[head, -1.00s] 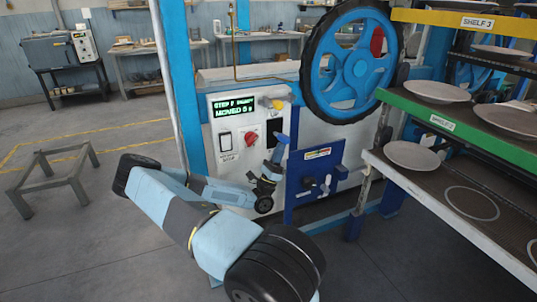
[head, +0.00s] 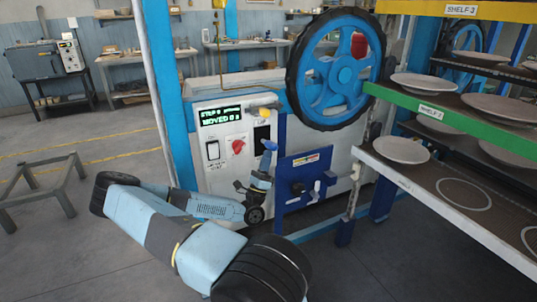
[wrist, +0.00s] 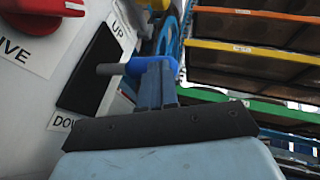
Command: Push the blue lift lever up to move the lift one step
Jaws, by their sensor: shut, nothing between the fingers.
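The blue lift lever (head: 269,145) sticks out from the right part of the white control panel (head: 212,180). In the wrist view its blue end (wrist: 166,66) sits on a grey rod that comes out of a black slot (wrist: 88,72) between UP and DOWN labels. The rod looks roughly level. My gripper (head: 264,163) is shut and empty, close below the lever. In the wrist view my fingertips (wrist: 157,78) are right under the blue end. I cannot tell whether they touch it. They partly hide its underside.
A red knob (head: 237,146) and a yellow-tipped handle (head: 264,107) are on the panel. A blue plate (head: 303,172) with small handles stands right of the lever. A big blue wheel (head: 341,77) is above. Shelves with plates (head: 402,150) are at right. Floor at left is mostly open.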

